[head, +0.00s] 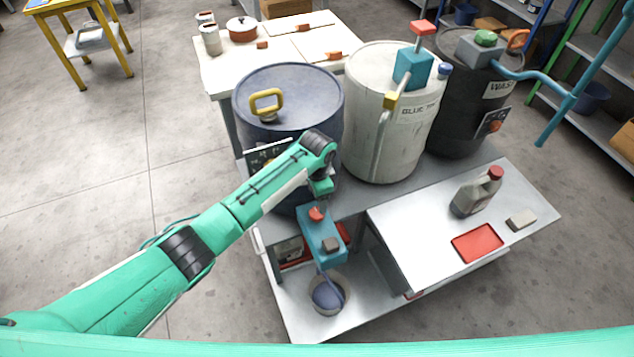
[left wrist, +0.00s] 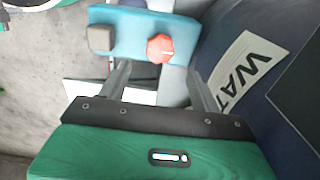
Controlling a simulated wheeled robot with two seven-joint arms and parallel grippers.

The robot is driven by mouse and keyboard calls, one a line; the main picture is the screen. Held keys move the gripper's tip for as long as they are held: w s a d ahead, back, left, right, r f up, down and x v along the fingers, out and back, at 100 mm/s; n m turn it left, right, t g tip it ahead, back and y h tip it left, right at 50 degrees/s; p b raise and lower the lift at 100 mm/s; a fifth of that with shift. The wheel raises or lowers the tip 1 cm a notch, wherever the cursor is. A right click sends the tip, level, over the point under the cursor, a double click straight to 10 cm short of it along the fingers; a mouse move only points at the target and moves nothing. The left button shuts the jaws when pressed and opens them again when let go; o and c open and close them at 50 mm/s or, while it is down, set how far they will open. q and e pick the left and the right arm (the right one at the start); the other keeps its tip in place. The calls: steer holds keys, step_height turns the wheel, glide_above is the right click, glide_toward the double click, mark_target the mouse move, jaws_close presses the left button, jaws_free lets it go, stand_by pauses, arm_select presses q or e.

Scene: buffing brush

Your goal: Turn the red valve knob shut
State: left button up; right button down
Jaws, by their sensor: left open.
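The red valve knob (head: 317,213) sits on a teal valve block (head: 322,242) in front of the blue drum. In the left wrist view the knob (left wrist: 160,48) is faceted, and its teal block (left wrist: 130,32) also carries a grey-brown square part (left wrist: 101,38). My left gripper (left wrist: 156,68) is open and empty, its two fingers pointing toward the knob. The knob appears between and just beyond the fingertips, apparently apart from them. In the head view my left wrist is just above the knob, and its fingers cannot be made out. My right gripper is not in view.
A blue drum (head: 285,95), a white drum (head: 375,150) and a black drum (head: 455,120) stand behind the valve. A bucket (head: 343,284) stands below the valve block. A bench (head: 420,235) at right holds a red tray (head: 477,243) and a jug (head: 475,195).

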arm_select(q)
steer(key=shift+r, duration=2.9)
steer(key=s+a+f+n+t+h, duration=0.1)
steer(key=s+a+f+n, duration=0.1)
steer(key=s, duration=0.5)
steer(key=s+a+f+n+h, duration=0.1)
steer(key=s+f+n+h, duration=0.15)
steer(key=s, duration=0.55)
steer(key=s+a+r+n+t+y, duration=0.1)
steer(key=s+a+r+n+y, duration=0.2)
steer(key=s+a, duration=0.65)
steer(key=s+a+r+n+t, duration=0.2)
steer(key=s+a+n, duration=0.2)
steer(key=s+a, duration=0.55)
step_height(320, 180, down, 27)
steer(key=g+p, duration=0.1)
steer(key=g, duration=0.1)
steer(key=s+a+f+p, duration=0.1)
steer(key=s+a+f, duration=0.1)
steer(key=s+f, duration=0.8)
steer(key=s+a+f+g, duration=0.1)
steer(key=s+a+f, duration=0.1)
steer(key=s+f, duration=0.8)
steer(key=shift+a+f+p, duration=0.15)
steer(key=shift+f+p, duration=0.05)
steer(key=shift+p, duration=0.15)
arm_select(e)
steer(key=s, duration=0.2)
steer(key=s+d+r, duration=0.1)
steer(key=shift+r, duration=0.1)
